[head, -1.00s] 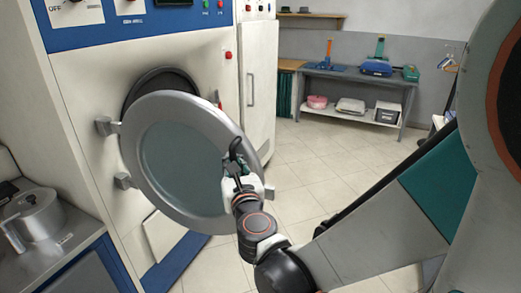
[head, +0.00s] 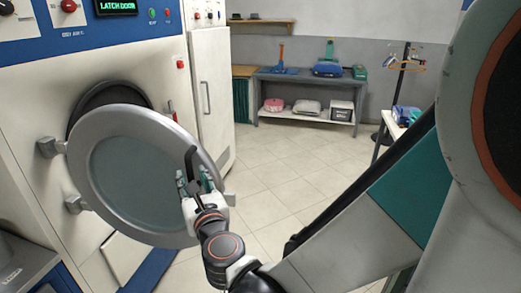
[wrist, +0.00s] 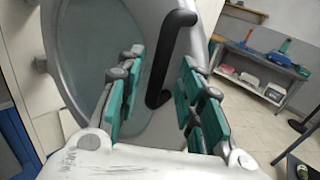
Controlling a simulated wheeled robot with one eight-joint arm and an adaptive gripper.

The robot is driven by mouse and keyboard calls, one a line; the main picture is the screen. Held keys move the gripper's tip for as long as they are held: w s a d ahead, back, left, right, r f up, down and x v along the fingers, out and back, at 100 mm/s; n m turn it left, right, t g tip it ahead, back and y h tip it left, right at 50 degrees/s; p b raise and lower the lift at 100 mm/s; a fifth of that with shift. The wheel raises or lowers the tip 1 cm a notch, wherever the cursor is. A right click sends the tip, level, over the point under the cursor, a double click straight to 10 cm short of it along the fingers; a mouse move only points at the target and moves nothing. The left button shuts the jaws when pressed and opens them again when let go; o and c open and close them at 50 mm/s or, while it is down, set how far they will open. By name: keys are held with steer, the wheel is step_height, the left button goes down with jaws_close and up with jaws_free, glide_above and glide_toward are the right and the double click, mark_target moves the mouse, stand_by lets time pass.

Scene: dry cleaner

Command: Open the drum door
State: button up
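The round drum door (head: 85,185), a thick grey ring with a glass pane, stands ajar, swung out from the dark drum opening (head: 105,93). Its hinges (head: 48,147) are on the left. A black bar handle (head: 190,162) is on its right side; it also shows in the wrist view (wrist: 172,55). My gripper (head: 195,178) is at the handle. In the wrist view its green-padded fingers (wrist: 160,88) are spread on both sides of the handle, with visible gaps. I cannot see any firm contact.
The machine's display (head: 115,7) reads "LATCH DOOR". A steel counter (head: 22,268) is at lower left. A tall white cabinet (head: 210,95) stands right of the machine. A grey shelf table (head: 305,83) is at the back. The tiled floor (head: 285,160) between is clear.

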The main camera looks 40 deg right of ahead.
steer(key=s+a, duration=0.1)
steer(key=s, duration=0.8)
steer(key=shift+a, duration=0.2)
steer(key=w+a+r+n+g+y, duration=0.2)
steer(key=a+n+y, duration=0.6)
steer(key=n, duration=1.3)
steer(key=s+d+f+n+g+h, duration=0.5)
steer(key=s+d+f+n+g, duration=0.3)
steer(key=n, duration=0.8)
steer(key=s+d, duration=0.2)
steer(key=s, duration=0.1)
steer(key=shift+n+g, duration=0.4)
steer(key=shift+d, duration=0.2)
